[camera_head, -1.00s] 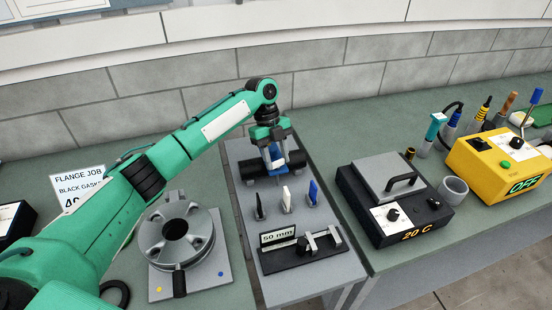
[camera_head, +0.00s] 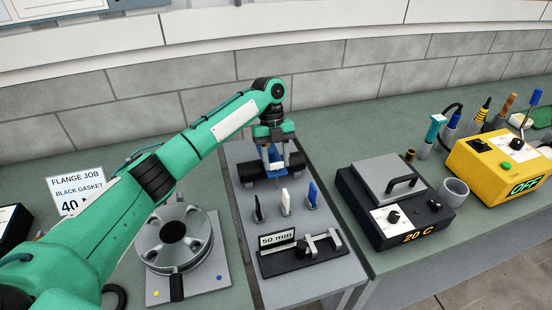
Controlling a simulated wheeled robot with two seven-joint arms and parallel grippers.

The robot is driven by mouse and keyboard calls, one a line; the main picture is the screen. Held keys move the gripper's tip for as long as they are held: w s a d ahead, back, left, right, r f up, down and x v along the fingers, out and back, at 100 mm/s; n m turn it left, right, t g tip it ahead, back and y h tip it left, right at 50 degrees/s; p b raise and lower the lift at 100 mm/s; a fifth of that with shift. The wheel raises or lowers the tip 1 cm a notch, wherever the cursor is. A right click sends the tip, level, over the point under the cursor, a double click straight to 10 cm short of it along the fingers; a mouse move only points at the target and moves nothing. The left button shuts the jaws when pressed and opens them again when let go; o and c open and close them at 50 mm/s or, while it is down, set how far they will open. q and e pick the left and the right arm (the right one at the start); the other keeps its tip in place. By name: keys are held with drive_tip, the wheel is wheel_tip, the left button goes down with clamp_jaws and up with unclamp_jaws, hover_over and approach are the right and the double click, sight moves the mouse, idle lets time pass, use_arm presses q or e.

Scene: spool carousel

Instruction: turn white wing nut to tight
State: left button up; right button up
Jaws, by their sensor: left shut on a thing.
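My left gripper (camera_head: 273,163) points down at the dark fixture with black rollers at the back of the grey stand. It is shut on a small white piece (camera_head: 277,167), which I take for the white wing nut. Most of this piece is hidden by the fingers, so its angle is unclear. A blue part shows between the fingers. The fixture's black ends (camera_head: 246,172) stick out on both sides of the gripper. My right gripper is not in view.
Black, white (camera_head: 285,201) and blue (camera_head: 312,194) upright pieces stand in front of the fixture. Nearer is a gauge marked 50 mm (camera_head: 278,241). A round grey flange (camera_head: 174,252) lies left, a 20 C heater box (camera_head: 405,215) right.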

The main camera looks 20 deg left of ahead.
use_arm(q)
drive_tip(key=o, duration=0.7)
drive_tip(key=v, duration=1.4)
drive_tip(key=shift+b, duration=0.45)
drive_tip(key=shift+d, duration=0.15)
